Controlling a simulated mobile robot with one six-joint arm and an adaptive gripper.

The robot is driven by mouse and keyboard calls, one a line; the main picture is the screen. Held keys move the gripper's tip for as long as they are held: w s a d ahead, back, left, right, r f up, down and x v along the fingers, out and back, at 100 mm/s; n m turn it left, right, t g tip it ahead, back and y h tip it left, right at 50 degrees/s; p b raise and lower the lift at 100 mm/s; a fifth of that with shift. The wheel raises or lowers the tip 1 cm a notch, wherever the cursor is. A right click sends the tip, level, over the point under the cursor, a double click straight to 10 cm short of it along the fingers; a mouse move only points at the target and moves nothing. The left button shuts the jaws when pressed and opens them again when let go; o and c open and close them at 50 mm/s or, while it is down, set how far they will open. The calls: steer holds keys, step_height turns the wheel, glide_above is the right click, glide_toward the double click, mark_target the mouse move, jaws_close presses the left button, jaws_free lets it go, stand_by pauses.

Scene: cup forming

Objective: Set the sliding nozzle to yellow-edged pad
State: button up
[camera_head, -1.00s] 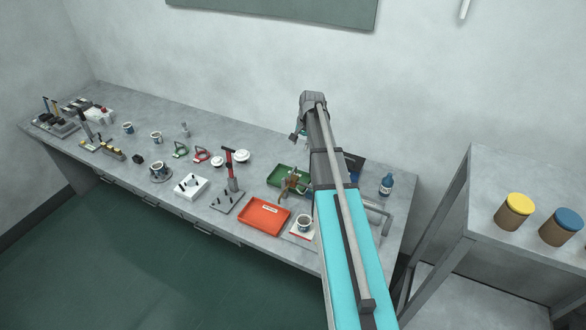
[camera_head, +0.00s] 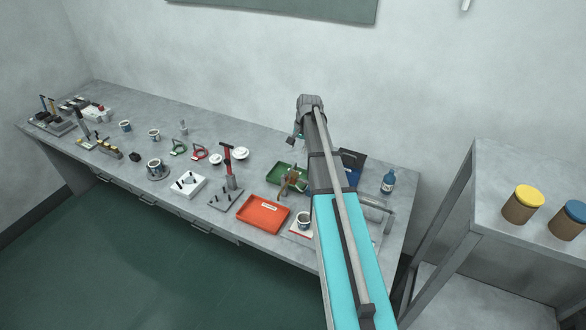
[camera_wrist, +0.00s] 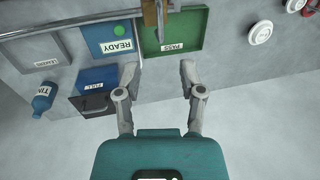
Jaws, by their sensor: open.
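A brown, block-like piece on a grey rail, possibly the sliding nozzle (camera_head: 292,179), stands over the green tray in the head view. In the wrist view the brown piece (camera_wrist: 152,14) is at the top edge, mostly cut off, beside the rail (camera_wrist: 55,28). I cannot make out a yellow-edged pad in either view. My gripper (camera_wrist: 160,78) is open and empty, its fingers apart above bare bench. The brown piece lies beyond the fingertips. In the head view my arm hides part of the rail area, and the gripper is small.
The green PASS tray (camera_wrist: 187,43), blue READY pad (camera_wrist: 99,36), dark FULL box (camera_wrist: 91,103) and blue bottle (camera_wrist: 44,98) lie close by. An orange tray (camera_head: 263,225) and a cup (camera_head: 303,219) stand near the bench front.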

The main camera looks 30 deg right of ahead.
mark_target(293, 166)
steer(key=shift+w+a+f+b, duration=0.2)
steer(key=shift+w+f+b, duration=0.05)
steer(key=shift+f+b, duration=1.25)
steer(key=shift+w+a+f+b, duration=0.2)
steer(key=shift+w+f+b, duration=0.05)
steer(key=shift+f+b, duration=1.3)
steer(key=shift+w+a+f+b, duration=0.2)
steer(key=shift+w+f+b, duration=0.05)
steer(key=shift+f+b, duration=1.25)
steer(key=shift+f, duration=0.15)
